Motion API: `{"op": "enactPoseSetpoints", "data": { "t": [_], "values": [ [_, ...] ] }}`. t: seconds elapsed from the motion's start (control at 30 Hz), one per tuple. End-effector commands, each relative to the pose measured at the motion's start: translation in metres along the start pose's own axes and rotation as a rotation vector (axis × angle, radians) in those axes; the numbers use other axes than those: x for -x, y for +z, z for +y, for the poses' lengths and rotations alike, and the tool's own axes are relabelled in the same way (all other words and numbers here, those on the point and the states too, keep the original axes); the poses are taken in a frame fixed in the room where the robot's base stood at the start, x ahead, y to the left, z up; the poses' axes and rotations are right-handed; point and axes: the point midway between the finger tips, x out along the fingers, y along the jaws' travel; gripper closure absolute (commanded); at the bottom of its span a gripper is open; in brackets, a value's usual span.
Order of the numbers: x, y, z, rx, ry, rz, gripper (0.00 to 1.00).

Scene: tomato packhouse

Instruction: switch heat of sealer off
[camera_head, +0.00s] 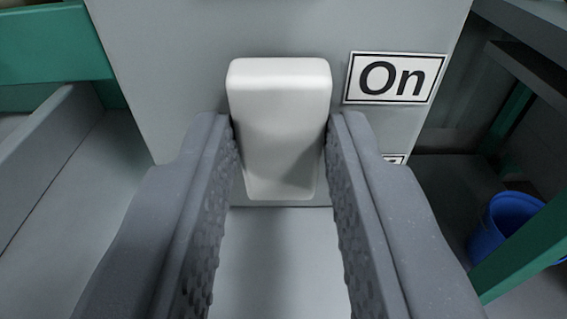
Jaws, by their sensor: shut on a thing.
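A white block-shaped switch handle (279,90) stands out from the grey front of the sealer (180,60), in the middle of the view. Its upper end is level with a label reading "On" (396,78) to its right. A second label (393,159) below is mostly hidden behind my right finger, so its word cannot be read. My gripper (281,135) is shut on the switch handle, with one grey ridged finger against each side. The handle's lower end shows between the fingers.
A blue bucket (508,222) stands at the lower right, beside a green post (525,245). A green beam (50,45) and grey ledge (45,150) lie to the left. Grey shelving (530,65) is at the upper right.

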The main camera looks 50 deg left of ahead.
Motion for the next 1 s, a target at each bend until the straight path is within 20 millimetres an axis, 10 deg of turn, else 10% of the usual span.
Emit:
{"op": "enactPoseSetpoints", "data": {
  "t": [0.53, 0.57, 0.63, 1.0],
  "values": [
    [0.0008, 0.0028, -0.0013, 0.003, -0.002, 0.075, 0.97],
    [0.0008, 0.0029, -0.0013, 0.003, -0.002, 0.074, 0.72],
    [0.0008, 0.0029, -0.0011, 0.002, -0.001, 0.074, 0.53],
    [0.0009, 0.0028, -0.0004, 0.002, 0.0, 0.074, 0.53]
  ]
}}
